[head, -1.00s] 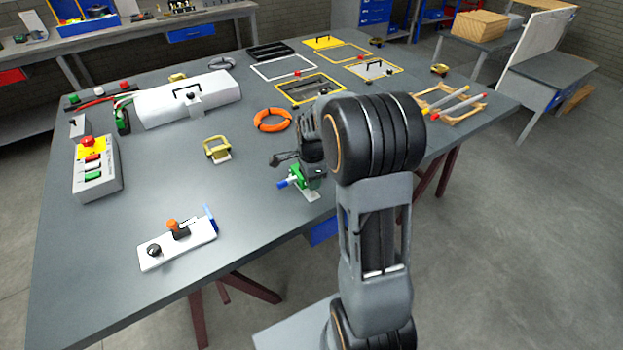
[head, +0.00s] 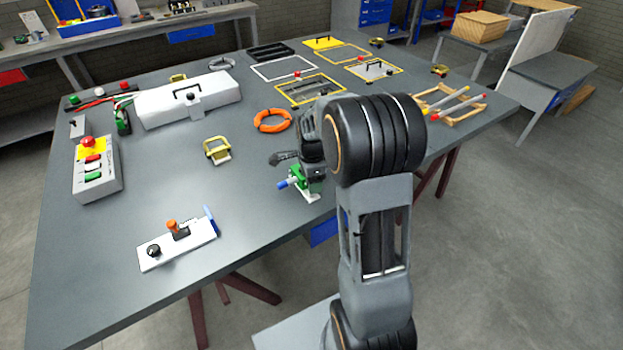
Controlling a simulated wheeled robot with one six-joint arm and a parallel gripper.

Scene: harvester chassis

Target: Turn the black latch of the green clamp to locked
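The green clamp (head: 300,187) stands on the bench near its front edge, left of my arm, with a blue-tipped part (head: 283,184) pointing left and a pale base below. My gripper (head: 308,168) is right above the clamp, and the wrist and arm cover its right side. A dark piece (head: 283,157) sticks out to the left just above the clamp. I cannot tell whether it is the black latch or a gripper finger. The fingertips are too small and hidden to show whether they are open or touching the latch.
An orange ring (head: 272,121) lies behind the clamp and a yellow-handled piece (head: 217,150) to its left. A white plate with an orange knob (head: 177,245) lies front left. A button box (head: 97,168) stands far left. Bare bench lies between them.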

